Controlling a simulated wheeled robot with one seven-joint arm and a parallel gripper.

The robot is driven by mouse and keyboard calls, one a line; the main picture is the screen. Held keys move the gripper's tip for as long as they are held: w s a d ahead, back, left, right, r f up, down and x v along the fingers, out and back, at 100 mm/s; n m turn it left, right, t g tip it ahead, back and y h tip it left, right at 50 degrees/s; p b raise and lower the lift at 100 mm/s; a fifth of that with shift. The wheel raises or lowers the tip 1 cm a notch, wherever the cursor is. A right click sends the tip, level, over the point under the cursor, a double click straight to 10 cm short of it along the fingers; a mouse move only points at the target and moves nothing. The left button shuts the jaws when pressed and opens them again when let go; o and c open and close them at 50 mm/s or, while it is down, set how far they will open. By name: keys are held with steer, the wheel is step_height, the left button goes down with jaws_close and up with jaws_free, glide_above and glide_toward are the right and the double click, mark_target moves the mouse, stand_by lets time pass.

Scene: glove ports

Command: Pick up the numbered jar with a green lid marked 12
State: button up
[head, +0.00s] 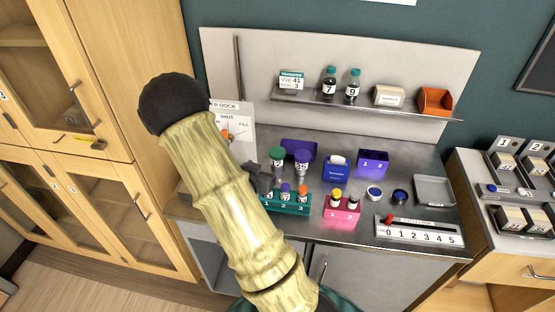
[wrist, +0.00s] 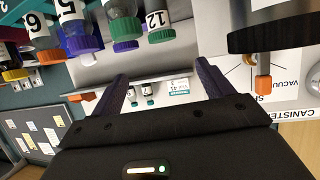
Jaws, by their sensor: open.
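The green-lidded jar marked 12 (wrist: 157,20) shows at the top of the wrist view, upside down there, with its lid below its white label. In the head view a green-lidded jar (head: 277,154) stands on the steel bench, its label partly unreadable. My gripper (wrist: 160,84) is open and empty, its two dark fingers apart. The jar is above the fingertips in the wrist picture, not between them. In the head view my arm hides most of the gripper, beside the jar's left.
A purple-lidded jar (head: 302,158) stands close right of the green-lidded one. A teal rack (head: 288,207) with several small vials is in front, a pink rack (head: 341,208) to its right. A shelf (head: 365,105) holds bottles 7 and 9. A dial panel (head: 236,128) stands behind my arm.

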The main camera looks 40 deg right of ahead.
steer(key=p, duration=0.3)
glide_toward(277, 152)
steer(key=d, duration=0.2)
steer(key=shift+w+d+f, duration=0.5)
steer(key=shift+w+f, duration=0.15)
steer(key=shift+f, duration=0.05)
steer(key=shift+w+d+p, duration=0.25)
steer(key=shift+d+p, duration=0.15)
steer(key=p+x, duration=0.2)
steer(key=x, duration=0.1)
steer(key=shift+w, duration=0.25)
steer(key=shift+w+d+f, duration=0.25)
steer(key=shift+d+f, duration=0.05)
steer(key=shift+f, duration=0.05)
steer(key=shift+c, duration=0.2)
